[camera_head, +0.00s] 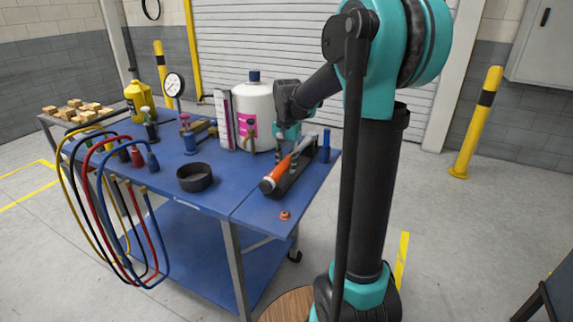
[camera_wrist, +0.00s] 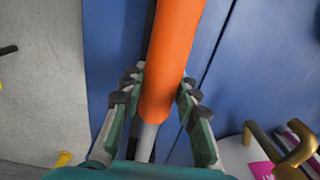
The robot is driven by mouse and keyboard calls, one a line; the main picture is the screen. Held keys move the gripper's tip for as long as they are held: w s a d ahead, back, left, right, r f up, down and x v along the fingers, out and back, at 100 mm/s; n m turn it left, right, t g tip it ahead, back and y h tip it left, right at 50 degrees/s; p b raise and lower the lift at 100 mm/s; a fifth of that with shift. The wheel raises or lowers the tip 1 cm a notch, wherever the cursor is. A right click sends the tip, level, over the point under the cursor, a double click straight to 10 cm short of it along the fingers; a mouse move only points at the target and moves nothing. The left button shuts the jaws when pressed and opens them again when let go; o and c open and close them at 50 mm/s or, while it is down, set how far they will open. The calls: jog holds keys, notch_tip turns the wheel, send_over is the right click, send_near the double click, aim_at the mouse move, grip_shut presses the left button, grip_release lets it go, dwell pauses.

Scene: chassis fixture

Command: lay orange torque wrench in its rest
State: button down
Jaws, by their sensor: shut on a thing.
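In the wrist view my gripper (camera_wrist: 157,100) is shut on the orange handle (camera_wrist: 172,55), one finger on each side. A long black rest (camera_head: 296,178) lies right beside and under the wrench in the head view. I cannot tell whether the wrench touches it. The rest is mostly hidden in the wrist view.
A white jug (camera_head: 255,105) with a pink label stands behind the wrench. A blue bottle (camera_head: 326,145) stands to its right, a black ring (camera_head: 194,178) to its left. A small orange part (camera_head: 285,215) lies near the front edge. Hoses (camera_head: 108,205) hang at left.

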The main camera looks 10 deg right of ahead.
jog(key=shift+f, duration=0.5)
jog(key=c, duration=1.1)
grip_release()
jog(key=shift+o, duration=0.2)
jog(key=shift+r, duration=0.1)
jog(key=shift+r, duration=4.45)
